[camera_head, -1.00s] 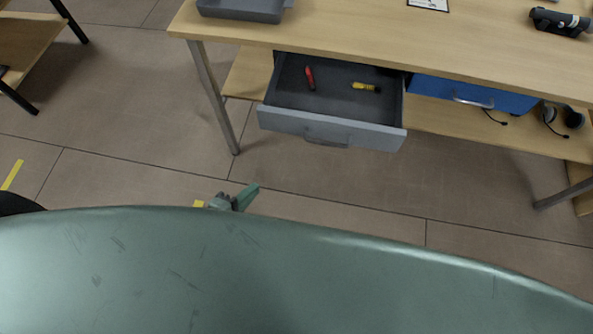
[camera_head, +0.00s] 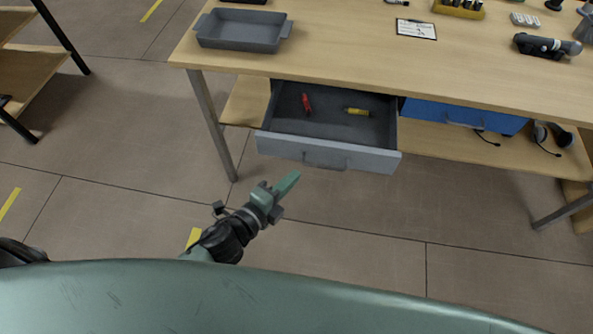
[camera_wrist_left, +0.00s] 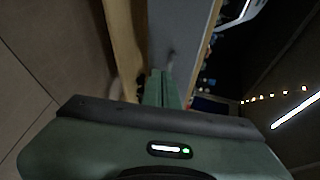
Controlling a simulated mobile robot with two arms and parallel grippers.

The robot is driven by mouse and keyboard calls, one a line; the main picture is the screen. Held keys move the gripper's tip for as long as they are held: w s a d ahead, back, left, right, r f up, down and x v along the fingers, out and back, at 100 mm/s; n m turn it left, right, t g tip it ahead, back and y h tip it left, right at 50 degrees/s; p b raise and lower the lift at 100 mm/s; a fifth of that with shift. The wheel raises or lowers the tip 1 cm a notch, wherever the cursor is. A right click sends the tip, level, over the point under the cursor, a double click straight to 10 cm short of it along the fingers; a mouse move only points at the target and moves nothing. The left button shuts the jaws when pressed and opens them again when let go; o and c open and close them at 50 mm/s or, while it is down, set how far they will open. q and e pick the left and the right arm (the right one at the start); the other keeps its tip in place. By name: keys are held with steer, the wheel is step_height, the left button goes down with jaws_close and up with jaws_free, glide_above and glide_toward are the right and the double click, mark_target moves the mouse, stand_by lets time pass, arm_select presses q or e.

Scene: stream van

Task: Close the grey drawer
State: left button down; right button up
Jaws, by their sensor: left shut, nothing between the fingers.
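The grey drawer (camera_head: 330,153) is pulled out from under the left part of the wooden table. A red item (camera_head: 306,103) and a yellow item (camera_head: 358,111) lie inside it. A bar handle is on its light grey front. My left gripper (camera_head: 288,183) is shut and empty, below and in front of the drawer's left part in the head view, apart from it in that picture. In the left wrist view the shut fingers (camera_wrist_left: 163,88) point toward a grey panel (camera_wrist_left: 178,35), which looks like the drawer front. My right gripper is not in view.
The wooden table (camera_head: 330,58) bears a grey tray (camera_head: 243,31), a clipboard (camera_head: 416,29) and a dark device (camera_head: 541,46). A blue drawer (camera_head: 463,115) beside the grey one is shut. Headphones (camera_head: 552,136) lie on the lower shelf. The floor in front is clear.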

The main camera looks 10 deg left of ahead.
arm_select(q)
steer(key=shift+w+d+r, duration=0.1)
steer(key=shift+w+d, duration=0.2)
steer(key=shift+w, duration=0.25)
steer(key=shift+w+d, duration=0.25)
steer(key=shift+w, duration=0.25)
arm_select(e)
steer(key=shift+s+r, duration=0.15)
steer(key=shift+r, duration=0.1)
